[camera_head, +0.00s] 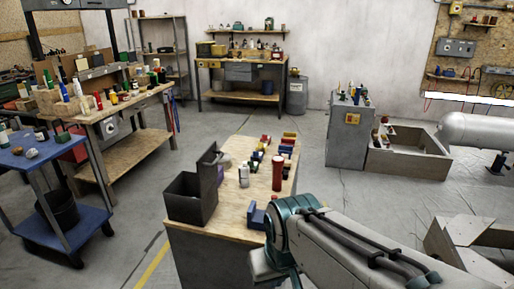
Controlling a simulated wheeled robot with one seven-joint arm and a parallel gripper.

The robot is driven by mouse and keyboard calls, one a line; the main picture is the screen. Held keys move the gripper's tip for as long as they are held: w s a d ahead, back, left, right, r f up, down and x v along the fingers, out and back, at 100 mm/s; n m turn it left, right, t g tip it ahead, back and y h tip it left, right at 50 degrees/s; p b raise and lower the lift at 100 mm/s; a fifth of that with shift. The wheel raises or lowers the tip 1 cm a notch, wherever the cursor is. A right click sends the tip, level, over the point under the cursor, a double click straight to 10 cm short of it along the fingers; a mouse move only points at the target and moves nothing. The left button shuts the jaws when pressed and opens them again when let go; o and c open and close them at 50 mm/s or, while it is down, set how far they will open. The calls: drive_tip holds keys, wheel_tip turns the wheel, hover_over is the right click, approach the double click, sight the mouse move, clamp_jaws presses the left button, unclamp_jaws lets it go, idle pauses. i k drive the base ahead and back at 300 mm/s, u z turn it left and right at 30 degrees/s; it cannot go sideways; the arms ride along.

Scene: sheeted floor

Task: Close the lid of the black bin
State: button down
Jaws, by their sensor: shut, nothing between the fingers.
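The black bin (187,205) is a square, dark box at the left front corner of the wood-topped workbench (231,225). The inside of the bin looks dark, and I cannot see any contents. My arm, with a teal joint and grey link, reaches in from the lower right to the bench's front right. I cannot make out my gripper or its fingers in this view.
A red cylinder (277,173), a white bottle (244,174) and a blue item (257,216) stand right of the bin. Several small coloured things line the bench behind. A blue cart (32,158) stands left, with open floor between.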

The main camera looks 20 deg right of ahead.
sight(207, 165)
drive_tip(key=z, duration=0.25)
drive_tip(key=i, duration=1.1)
drive_tip(key=u, duration=0.45)
